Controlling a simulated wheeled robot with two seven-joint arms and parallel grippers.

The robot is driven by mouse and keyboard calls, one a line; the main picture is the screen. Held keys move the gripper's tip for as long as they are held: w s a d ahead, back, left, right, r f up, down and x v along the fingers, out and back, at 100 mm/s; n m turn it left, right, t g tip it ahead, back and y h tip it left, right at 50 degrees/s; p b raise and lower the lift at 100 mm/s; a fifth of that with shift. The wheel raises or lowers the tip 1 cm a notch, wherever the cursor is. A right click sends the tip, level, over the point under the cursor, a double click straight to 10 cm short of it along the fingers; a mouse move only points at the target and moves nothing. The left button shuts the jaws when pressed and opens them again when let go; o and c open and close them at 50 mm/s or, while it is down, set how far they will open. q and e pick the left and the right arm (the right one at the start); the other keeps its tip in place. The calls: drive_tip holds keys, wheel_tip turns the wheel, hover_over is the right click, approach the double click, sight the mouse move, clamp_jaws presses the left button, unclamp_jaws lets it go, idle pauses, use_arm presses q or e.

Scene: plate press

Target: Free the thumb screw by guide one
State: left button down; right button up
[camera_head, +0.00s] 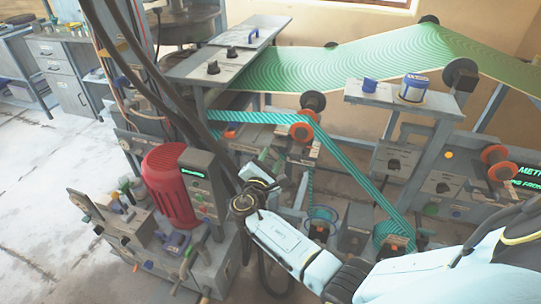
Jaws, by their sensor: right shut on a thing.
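My right gripper (268,172) reaches in from the lower right, with its tip at the bracket below the orange guide roller (303,131). It is shut on a small part there, which looks like the thumb screw; the fingers and the wrist hide most of it, so its turn or seating cannot be told. A teal striped web (250,116) runs over the orange roller and down to the right, to the right of my gripper. My left gripper is not in view.
A red motor (170,185) stands close left of my right gripper. Dark hoses hang in front of the press. Open floor (40,190) lies at the left.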

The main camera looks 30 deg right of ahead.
drive_tip(key=shift+f+n, duration=0.1)
drive_tip(key=shift+n, duration=0.4)
drive_tip(key=o, duration=1)
drive_tip(key=p+v, duration=0.1)
drive_tip(key=v, duration=1.2)
drive_tip(key=shift+s+a, duration=0.1)
drive_tip(key=shift+s, duration=0.05)
